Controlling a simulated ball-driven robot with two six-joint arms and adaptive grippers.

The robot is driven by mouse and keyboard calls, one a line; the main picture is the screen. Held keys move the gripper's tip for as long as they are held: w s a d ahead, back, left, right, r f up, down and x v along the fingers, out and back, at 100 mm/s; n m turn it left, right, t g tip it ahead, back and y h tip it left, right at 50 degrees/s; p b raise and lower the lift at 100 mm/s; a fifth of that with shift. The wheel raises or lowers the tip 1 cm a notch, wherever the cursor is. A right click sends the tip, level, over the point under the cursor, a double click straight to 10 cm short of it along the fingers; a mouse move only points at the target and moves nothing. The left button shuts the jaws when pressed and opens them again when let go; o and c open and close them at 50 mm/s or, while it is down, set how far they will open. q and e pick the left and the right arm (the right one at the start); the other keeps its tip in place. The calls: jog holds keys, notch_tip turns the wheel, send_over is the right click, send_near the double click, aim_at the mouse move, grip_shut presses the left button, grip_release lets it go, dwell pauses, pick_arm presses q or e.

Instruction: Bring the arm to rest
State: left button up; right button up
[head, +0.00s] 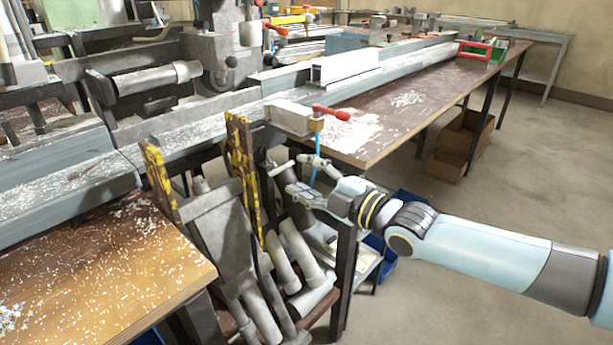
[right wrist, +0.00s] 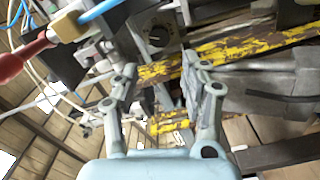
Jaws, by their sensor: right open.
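My right gripper (head: 301,176) is open and empty in the head view, with its arm coming in from the right. It hangs in front of the bench edge, below a clamp with a red handle (head: 331,112) and a brass-coloured fitting (head: 316,125). The right wrist view shows its two fingers (right wrist: 155,92) spread apart, with yellow-and-black striped bars (right wrist: 235,45) beyond them. The red handle also shows in the right wrist view (right wrist: 22,60). A thin blue hose (head: 315,165) runs down by the fingers; I cannot tell whether it touches them. My left gripper is not in view.
A wooden bench top (head: 420,112) with white chips extends to the back right. A pale profile piece (head: 345,66) lies on the metal rail. Grey pipes (head: 305,285) stand below the gripper. A blue crate (head: 385,250) sits under the arm. Floor at the right is clear.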

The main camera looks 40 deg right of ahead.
dwell(0.6)
jog(key=s+f+m+g+h, duration=0.1)
jog(key=s+f+m+g, duration=0.1)
jog(key=s+f, duration=0.5)
jog(key=s+f+m+g+h, duration=0.1)
jog(key=s+f+m+g, duration=0.15)
jog(key=f, duration=0.95)
jog(key=s+f+m+g, duration=0.25)
jog(key=s+f, duration=0.25)
jog(key=f, duration=0.4)
jog(key=s+a+f+m+g, duration=0.2)
jog(key=s+f, duration=0.3)
jog(key=s, duration=0.5)
jog(key=s+a+f+m+g, duration=0.2)
jog(key=s+f+g, duration=0.2)
jog(key=s, duration=0.6)
jog(key=s+a+f+m+g, duration=0.2)
jog(key=s+f+m+g, duration=0.1)
jog(key=s+f, duration=0.5)
jog(key=shift+s+a+g, duration=0.15)
jog(key=shift+s+g, duration=0.45)
jog(key=shift+s, duration=0.55)
jog(key=shift+m, duration=0.5)
